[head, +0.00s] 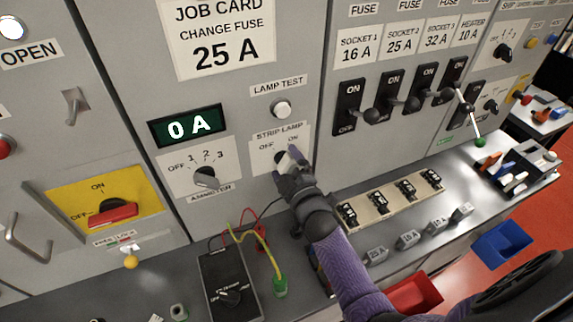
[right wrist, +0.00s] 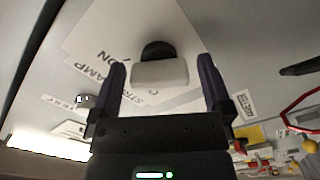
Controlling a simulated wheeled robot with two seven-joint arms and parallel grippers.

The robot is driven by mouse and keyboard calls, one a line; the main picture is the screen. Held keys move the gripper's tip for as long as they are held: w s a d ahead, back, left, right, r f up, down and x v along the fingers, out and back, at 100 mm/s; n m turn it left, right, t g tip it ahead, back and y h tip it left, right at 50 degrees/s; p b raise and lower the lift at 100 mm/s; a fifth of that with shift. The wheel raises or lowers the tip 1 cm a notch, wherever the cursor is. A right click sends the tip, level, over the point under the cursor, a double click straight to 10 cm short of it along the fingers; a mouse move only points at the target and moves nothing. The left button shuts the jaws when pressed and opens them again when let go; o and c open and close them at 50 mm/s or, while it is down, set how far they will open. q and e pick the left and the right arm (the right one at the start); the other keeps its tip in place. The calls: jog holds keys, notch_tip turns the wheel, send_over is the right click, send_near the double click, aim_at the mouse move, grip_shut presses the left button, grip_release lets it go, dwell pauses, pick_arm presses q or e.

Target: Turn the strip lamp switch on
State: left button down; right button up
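The strip lamp switch sits on a white plate (head: 262,160) marked OFF at left and ON at right, under the STRIP LAMP label. My right gripper (head: 291,163) is at the switch and covers much of it in the head view. In the right wrist view, the switch's pale handle (right wrist: 160,73) on a dark round base stands between the two fingers of my right gripper (right wrist: 163,85). The fingers are open, with a gap on each side of the handle. Which mark the handle points to is hard to tell. My left gripper is not in view.
The white lamp test button (head: 281,107) is just above the switch. The ammeter knob (head: 206,177) is to the left, and a row of black fuse levers (head: 391,92) to the right. A black meter (head: 228,286) with leads stands on the grey bench below.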

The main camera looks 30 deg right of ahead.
jog(key=shift+s, duration=0.1)
jog(key=s, duration=0.9)
jog(key=shift+s+a+p, duration=0.25)
jog(key=shift+s+p, duration=0.15)
